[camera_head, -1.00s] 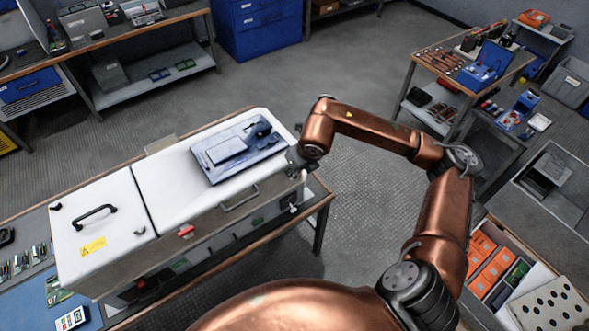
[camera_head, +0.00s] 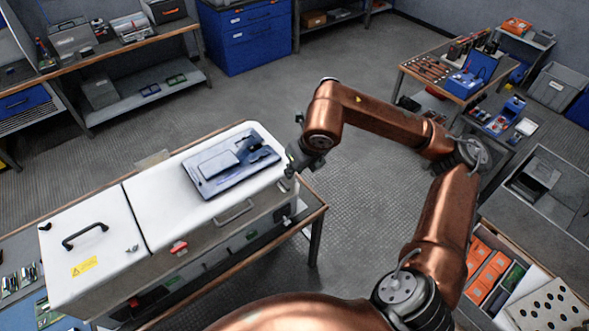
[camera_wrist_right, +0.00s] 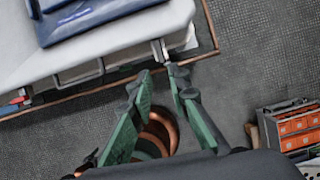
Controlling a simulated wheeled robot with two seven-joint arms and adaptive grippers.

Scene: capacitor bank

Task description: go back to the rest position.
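My right gripper (camera_head: 293,156) is just beyond the right end of the white-topped cabinet (camera_head: 160,221) in the head view. In the right wrist view its two green-padded fingers (camera_wrist_right: 157,76) are apart with nothing between them, so it is open. The fingertips are close to the cabinet's corner (camera_wrist_right: 176,22); I cannot tell whether they touch it. My left gripper is not in view.
A blue tray-like panel (camera_head: 236,181) lies on the cabinet lid. The cabinet stands on a wood-edged bench (camera_head: 318,212). A tool table (camera_head: 440,88) and a bin of orange boxes (camera_head: 484,268) are at the right. Open floor (camera_head: 377,200) lies between.

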